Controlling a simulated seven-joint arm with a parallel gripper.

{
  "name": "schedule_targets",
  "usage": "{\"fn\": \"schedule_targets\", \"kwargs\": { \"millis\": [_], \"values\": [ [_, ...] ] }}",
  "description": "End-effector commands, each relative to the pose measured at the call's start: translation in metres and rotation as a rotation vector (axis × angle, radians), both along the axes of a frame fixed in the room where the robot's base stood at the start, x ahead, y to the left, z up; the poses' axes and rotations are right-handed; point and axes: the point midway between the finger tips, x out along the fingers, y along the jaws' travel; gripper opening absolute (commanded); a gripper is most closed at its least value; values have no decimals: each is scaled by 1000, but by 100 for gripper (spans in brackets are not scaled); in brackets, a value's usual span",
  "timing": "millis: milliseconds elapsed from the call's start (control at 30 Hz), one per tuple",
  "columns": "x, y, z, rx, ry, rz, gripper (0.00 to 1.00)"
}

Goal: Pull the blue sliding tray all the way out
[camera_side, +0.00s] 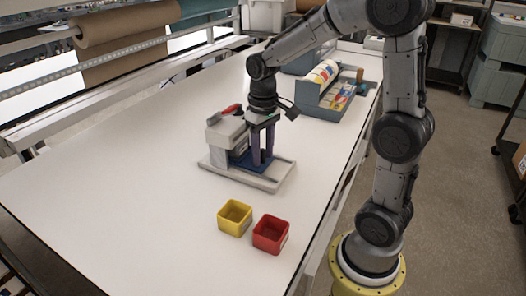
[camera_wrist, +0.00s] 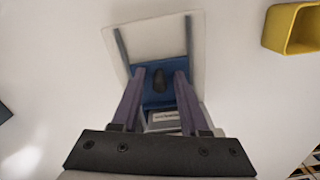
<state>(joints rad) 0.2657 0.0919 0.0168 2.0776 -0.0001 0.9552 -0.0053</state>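The blue sliding tray (camera_side: 241,163) sits on a white base plate (camera_side: 265,180) with rails, under a grey and white press-like device (camera_side: 226,135) with a red handle. Only part of the tray shows beyond the device. In the wrist view the blue tray (camera_wrist: 160,94) carries a dark upright knob (camera_wrist: 158,79). My gripper (camera_side: 262,160) points down over the tray. Its purple fingers are apart in the wrist view (camera_wrist: 158,76), one on each side of the knob, with gaps showing. The device is mostly hidden behind my gripper in the wrist view.
A yellow bin (camera_side: 235,217) and a red bin (camera_side: 270,234) stand in front of the device. A grey-blue organiser (camera_side: 325,105) with several items stands behind, to the right. The white table (camera_side: 110,195) is clear to the left. The base plate's front part is bare.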

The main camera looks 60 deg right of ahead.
Motion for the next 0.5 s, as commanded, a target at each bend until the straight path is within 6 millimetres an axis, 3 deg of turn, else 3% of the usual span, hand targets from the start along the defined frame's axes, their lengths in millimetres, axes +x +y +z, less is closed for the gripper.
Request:
{"fn": "schedule_targets", "kwargs": {
  "millis": [33,200,233,500],
  "values": [
    [0,0,0,0,0,0,33],
    [0,0,0,0,0,0,2],
    [0,0,0,0,0,0,0],
    [0,0,1,0,-1,0,0]
  ]
}}
